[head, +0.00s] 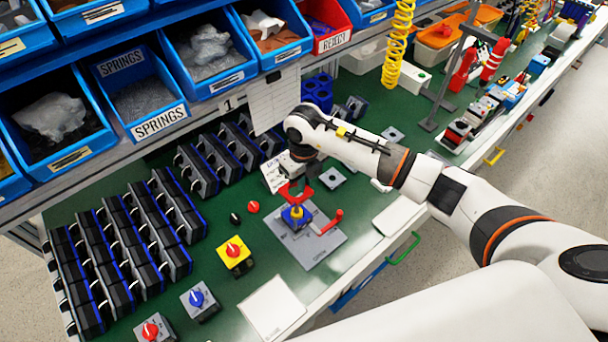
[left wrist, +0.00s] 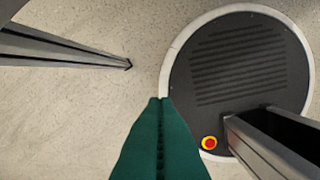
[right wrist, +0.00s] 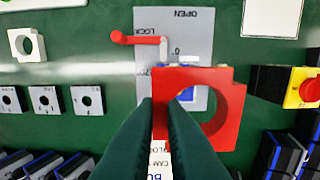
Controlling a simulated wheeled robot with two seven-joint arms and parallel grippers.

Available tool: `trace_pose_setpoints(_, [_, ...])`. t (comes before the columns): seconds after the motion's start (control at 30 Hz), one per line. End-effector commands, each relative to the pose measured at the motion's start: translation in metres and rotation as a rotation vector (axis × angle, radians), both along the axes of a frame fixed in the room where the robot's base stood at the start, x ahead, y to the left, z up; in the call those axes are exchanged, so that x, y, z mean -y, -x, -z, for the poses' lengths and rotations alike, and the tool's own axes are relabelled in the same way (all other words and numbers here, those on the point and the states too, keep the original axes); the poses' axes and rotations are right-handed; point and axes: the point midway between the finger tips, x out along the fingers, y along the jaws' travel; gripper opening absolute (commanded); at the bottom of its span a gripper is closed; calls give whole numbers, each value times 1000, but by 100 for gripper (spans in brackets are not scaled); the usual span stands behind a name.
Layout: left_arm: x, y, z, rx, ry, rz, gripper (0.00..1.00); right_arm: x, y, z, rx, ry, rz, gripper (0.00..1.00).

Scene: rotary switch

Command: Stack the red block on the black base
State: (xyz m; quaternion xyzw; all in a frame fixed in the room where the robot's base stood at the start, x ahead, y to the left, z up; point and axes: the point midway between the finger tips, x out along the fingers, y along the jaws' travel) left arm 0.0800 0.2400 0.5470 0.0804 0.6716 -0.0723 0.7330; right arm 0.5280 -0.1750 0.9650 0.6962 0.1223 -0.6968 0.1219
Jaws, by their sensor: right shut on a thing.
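My right gripper (head: 298,177) is shut on the red block (right wrist: 228,100), which has a large round opening. In the right wrist view my fingers (right wrist: 160,106) hold its left part. In the head view the red block (head: 285,190) is above a blue and yellow piece (head: 295,214) on a grey plate (head: 323,243). In the right wrist view the block hides much of that piece. I cannot make out a separate black base under it. My left gripper (left wrist: 160,101) shows only in the left wrist view, shut and empty over the floor.
A red handle (head: 332,222) stands on the plate beside the piece. A yellow switch box (head: 234,256) with a red knob is at its left. Rows of black modules (head: 141,232) fill the left of the green table. Blue bins (head: 143,92) line the back.

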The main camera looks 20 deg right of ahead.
Motion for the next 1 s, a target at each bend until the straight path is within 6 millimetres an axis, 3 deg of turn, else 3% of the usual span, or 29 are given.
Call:
trace_pose_setpoints(0.47, [4,-4,6,5,5,-3,0,0,-1,3,1,0,0,0])
trace_pose_setpoints(1.0, [6,-4,43,6,8,-1,0,0,-1,45,0,0,0,0])
